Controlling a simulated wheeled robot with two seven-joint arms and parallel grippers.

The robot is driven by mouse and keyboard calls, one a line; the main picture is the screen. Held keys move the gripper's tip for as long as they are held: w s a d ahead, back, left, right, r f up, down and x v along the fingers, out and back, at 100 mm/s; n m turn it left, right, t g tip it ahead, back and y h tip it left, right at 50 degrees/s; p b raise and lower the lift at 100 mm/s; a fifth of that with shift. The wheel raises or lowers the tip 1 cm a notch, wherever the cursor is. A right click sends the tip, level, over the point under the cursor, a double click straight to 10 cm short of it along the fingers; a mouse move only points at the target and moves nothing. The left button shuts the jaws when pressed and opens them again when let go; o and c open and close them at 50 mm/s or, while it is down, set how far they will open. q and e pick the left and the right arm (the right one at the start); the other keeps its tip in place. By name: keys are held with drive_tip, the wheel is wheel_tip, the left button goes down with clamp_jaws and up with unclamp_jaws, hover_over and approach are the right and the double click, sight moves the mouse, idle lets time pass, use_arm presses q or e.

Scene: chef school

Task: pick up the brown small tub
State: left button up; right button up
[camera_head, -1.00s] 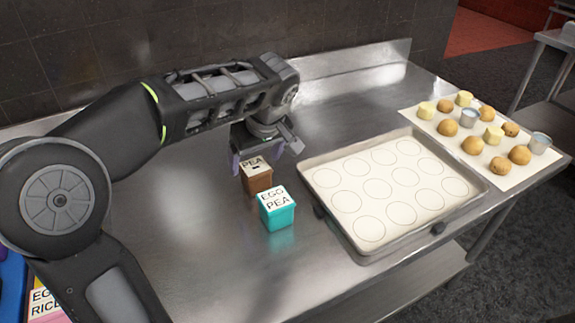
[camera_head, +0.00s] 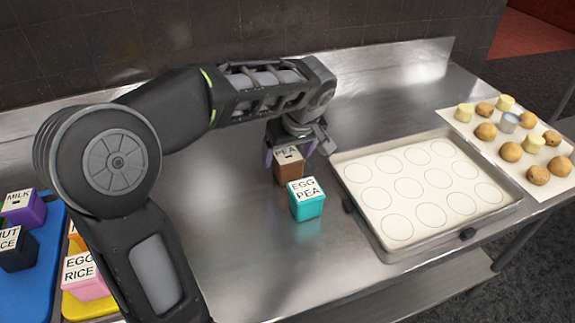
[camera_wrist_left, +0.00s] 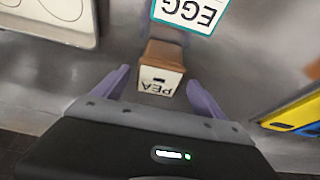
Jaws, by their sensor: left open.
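The brown small tub (camera_head: 289,169) stands upright on the steel table, with a white lid marked PEA. It also shows in the left wrist view (camera_wrist_left: 163,55). My left gripper (camera_head: 293,152) is open above and behind the tub. In the left wrist view its purple fingers (camera_wrist_left: 163,85) lie one to each side of the tub's lid, with gaps showing between fingers and tub. The far side of the tub is hidden in the head view. My right gripper is not in view.
A teal tub marked EGG PEA (camera_head: 306,204) stands close in front of the brown tub. A baking tray (camera_head: 384,248) lies to the right. A blue board (camera_head: 40,275) and yellow board (camera_head: 85,308) with several tubs lie at the left. A paper sheet (camera_head: 449,125) bears baked pieces.

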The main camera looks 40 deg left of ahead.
use_arm(q)
drive_tip(key=p+x, duration=0.1)
drive_tip(key=x, duration=0.4)
drive_tip(key=shift+w, duration=0.1)
idle(0.4)
drive_tip(key=c, duration=1.7)
